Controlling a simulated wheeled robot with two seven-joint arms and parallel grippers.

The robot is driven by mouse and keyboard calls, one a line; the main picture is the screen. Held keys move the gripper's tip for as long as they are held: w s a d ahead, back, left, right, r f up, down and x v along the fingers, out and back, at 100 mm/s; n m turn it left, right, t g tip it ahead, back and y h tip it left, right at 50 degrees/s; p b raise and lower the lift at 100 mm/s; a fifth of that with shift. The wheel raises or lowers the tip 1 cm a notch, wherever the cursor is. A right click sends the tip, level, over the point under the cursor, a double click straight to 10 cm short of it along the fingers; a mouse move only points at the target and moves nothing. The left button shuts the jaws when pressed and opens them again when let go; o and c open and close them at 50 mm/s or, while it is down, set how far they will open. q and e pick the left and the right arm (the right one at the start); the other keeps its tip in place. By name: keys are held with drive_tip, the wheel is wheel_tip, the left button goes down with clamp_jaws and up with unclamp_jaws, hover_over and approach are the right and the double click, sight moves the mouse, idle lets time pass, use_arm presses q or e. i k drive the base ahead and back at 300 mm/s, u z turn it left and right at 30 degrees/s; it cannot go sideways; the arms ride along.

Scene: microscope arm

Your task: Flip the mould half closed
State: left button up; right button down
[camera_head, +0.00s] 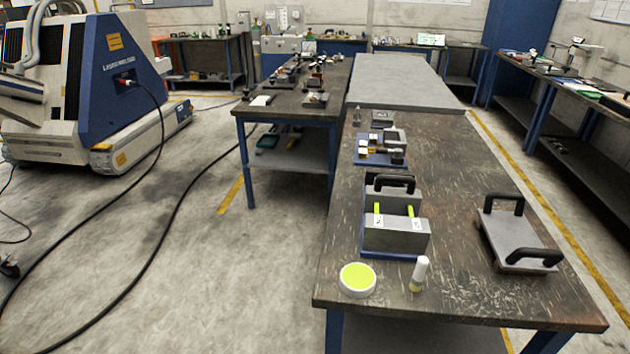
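A flat grey metal plate (507,230) with two black handles lies on the right part of the dark scratched workbench (460,275). One black handle (504,197) is at its far side and the other (533,256) at its near side. To its left, a grey metal block (396,236) stands on a blue base (388,256), with a second grey block behind it and a black handle (390,180) at the back. Two yellow-green strips with white labels show on the blocks. I cannot tell which piece is the mould half. Neither of my grippers is visible.
A round white tub with yellow-green contents (357,279) and a small white-topped bottle or brush (419,273) stand near the bench's front edge. A blue tray of small parts (380,150) sits farther back. Bare bench lies between block and plate.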

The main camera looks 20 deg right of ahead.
sight(392, 201)
drive_tip(key=u, duration=0.85)
drive_tip(key=i, duration=2.1)
drive_tip(key=z, duration=2.4)
